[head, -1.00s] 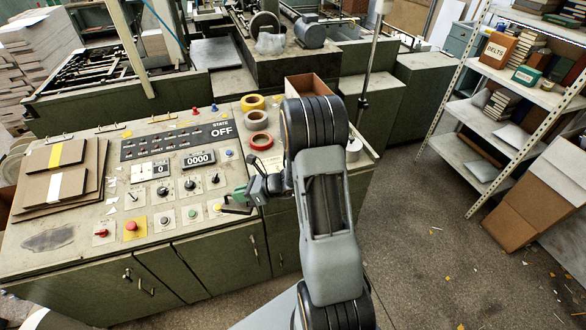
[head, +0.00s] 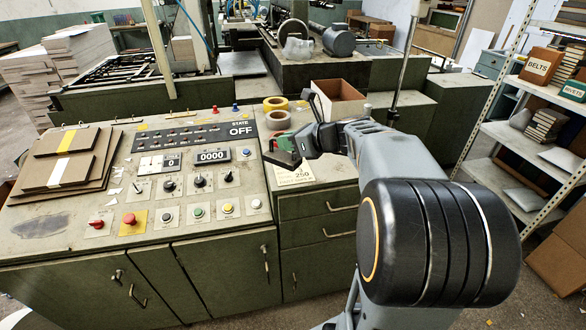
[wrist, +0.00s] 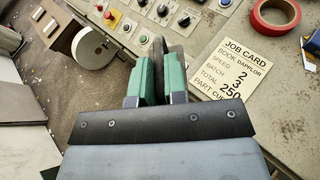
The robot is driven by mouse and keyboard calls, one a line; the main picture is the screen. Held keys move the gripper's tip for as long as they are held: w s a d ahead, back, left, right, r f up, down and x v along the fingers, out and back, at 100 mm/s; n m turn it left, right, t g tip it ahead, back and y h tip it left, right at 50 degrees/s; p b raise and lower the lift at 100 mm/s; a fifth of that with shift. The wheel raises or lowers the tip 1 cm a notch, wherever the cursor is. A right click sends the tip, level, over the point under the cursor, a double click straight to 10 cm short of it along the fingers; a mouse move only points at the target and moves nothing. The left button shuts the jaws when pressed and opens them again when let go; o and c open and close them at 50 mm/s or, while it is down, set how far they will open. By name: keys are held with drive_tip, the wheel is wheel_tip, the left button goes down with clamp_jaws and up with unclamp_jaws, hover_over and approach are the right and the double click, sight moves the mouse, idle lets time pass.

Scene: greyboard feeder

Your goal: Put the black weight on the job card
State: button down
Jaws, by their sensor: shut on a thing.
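The job card (head: 296,177), a cream sheet with black print, lies on the console's right-hand top; in the wrist view the card (wrist: 228,75) is right of my fingers. My gripper (head: 284,152) with green fingers is over the console near the card's upper left. In the wrist view my gripper (wrist: 157,82) is shut on a dark, thin, upright piece, which appears to be the black weight (wrist: 157,58) seen edge-on. It looks held clear of the card, its height hard to tell.
Tape rolls (head: 276,120) stand behind my gripper, with an open cardboard box (head: 338,98) behind them. The switch panel (head: 190,185) with knobs and buttons is to the left. Brown boards (head: 62,165) lie farther left. A shelf rack (head: 500,130) stands right.

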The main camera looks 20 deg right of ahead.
drive_tip(key=shift+w+d+f+p, duration=0.15)
drive_tip(key=shift+w+d+f, duration=1.1)
drive_tip(key=shift+w+f, duration=0.7)
drive_tip(key=shift+w+d+f+p, duration=0.1)
drive_tip(key=shift+w+d+f, duration=1.15)
drive_tip(key=shift+w+f, duration=0.7)
drive_tip(key=shift+w+d+f+p, duration=0.15)
drive_tip(key=shift+w+d+f, duration=1.25)
drive_tip(key=shift+f, duration=0.9)
drive_tip(key=shift+w+a+f, duration=0.1)
drive_tip(key=shift+w+a, duration=0.05)
